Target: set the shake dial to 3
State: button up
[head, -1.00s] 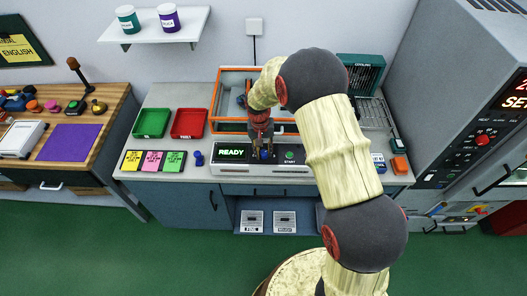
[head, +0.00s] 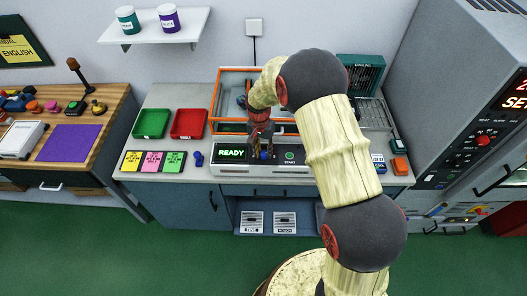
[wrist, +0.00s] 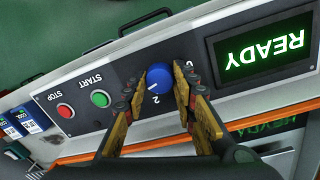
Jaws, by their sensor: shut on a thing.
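My gripper (wrist: 161,86) is shut on the dial, one finger on each side. In the head view the dial (head: 264,155) shows as a small blue spot below my gripper (head: 262,150), between the READY screen and the START button.
The green READY screen (wrist: 262,47) is beside the dial. The green START button (wrist: 100,99) and red STOP button (wrist: 65,111) are on the other side. An orange-framed box (head: 216,100) stands behind the panel. Red (head: 188,124) and green (head: 150,124) trays sit to the left.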

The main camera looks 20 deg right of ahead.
aim_at(263, 153)
jog(key=o, duration=1.1)
jog(key=shift+o, duration=0.3)
notch_tip(263, 153, up, 10)
